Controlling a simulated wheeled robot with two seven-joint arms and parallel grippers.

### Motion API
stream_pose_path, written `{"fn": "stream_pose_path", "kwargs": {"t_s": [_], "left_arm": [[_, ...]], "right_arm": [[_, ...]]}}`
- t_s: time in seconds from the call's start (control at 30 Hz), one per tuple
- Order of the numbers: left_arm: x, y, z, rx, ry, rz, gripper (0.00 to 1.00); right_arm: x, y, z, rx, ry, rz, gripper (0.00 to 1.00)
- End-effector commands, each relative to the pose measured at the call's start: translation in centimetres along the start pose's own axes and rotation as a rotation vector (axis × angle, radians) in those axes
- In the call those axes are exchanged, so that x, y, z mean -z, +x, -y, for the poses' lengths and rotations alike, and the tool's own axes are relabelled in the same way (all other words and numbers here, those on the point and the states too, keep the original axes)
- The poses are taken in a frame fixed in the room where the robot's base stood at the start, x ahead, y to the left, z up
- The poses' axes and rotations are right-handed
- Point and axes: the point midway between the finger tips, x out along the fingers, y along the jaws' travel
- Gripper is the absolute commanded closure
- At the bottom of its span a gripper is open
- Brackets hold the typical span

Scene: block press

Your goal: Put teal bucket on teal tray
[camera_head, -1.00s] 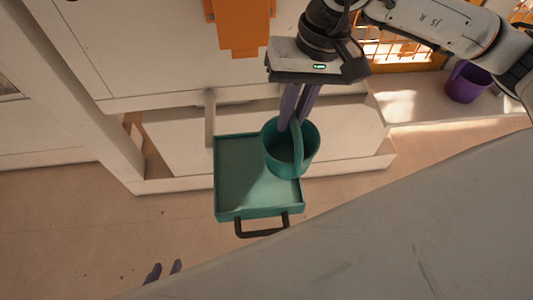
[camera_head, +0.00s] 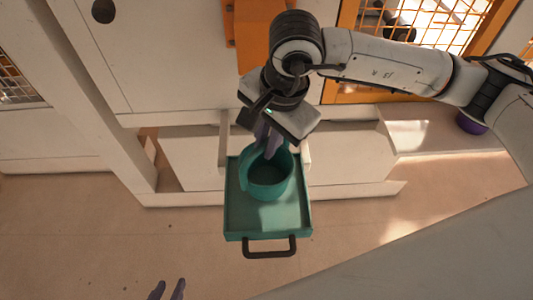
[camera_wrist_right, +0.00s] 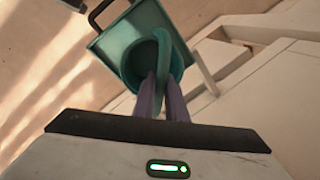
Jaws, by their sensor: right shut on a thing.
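The teal bucket (camera_head: 268,182) is over the middle and back of the teal tray (camera_head: 236,213) in the head view. I cannot tell whether its bottom touches the tray. My right gripper (camera_head: 268,150) is shut on the bucket's handle from above. The wrist view shows the fingers (camera_wrist_right: 162,85) on the handle of the bucket (camera_wrist_right: 138,66), with the tray (camera_wrist_right: 103,47) behind it. The tray has a dark handle (camera_head: 270,248) at its front. My left gripper (camera_head: 167,290) is partly visible at the bottom edge, empty, its fingertips apart.
A pale cabinet and ledge (camera_head: 345,158) stand behind the tray. A purple bucket (camera_head: 471,123) sits on the ledge at the right, partly hidden by my right arm. The floor (camera_head: 90,235) left of the tray is clear. A grey surface fills the lower right.

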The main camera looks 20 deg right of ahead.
Motion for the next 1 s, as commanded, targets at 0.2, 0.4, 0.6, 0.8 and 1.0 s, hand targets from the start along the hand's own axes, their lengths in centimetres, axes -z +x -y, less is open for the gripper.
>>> {"fn": "stream_pose_path", "kwargs": {"t_s": [0.2, 0.4, 0.6, 0.8, 1.0], "left_arm": [[0.7, -0.2, 0.1, 0.001, 0.002, -0.007, 0.69], [0.7, -0.2, 0.1, 0.001, 0.002, -0.007, 0.69], [0.5, 0.0, 0.1, 0.001, 0.002, -0.008, 0.69], [0.4, 0.0, 0.1, 0.001, 0.002, -0.006, 0.69], [0.1, -0.1, 0.0, 0.000, 0.002, -0.002, 0.69]], "right_arm": [[0.0, 2.6, -0.6, -0.004, 0.002, 0.001, 1.00], [0.0, 3.6, -0.7, 0.001, -0.001, 0.000, 1.00], [0.0, 3.8, -0.8, 0.001, -0.001, 0.000, 1.00], [0.0, 3.8, -0.8, -0.001, -0.001, 0.000, 0.70], [0.0, 3.8, -0.8, -0.001, -0.001, 0.000, 0.70]]}}
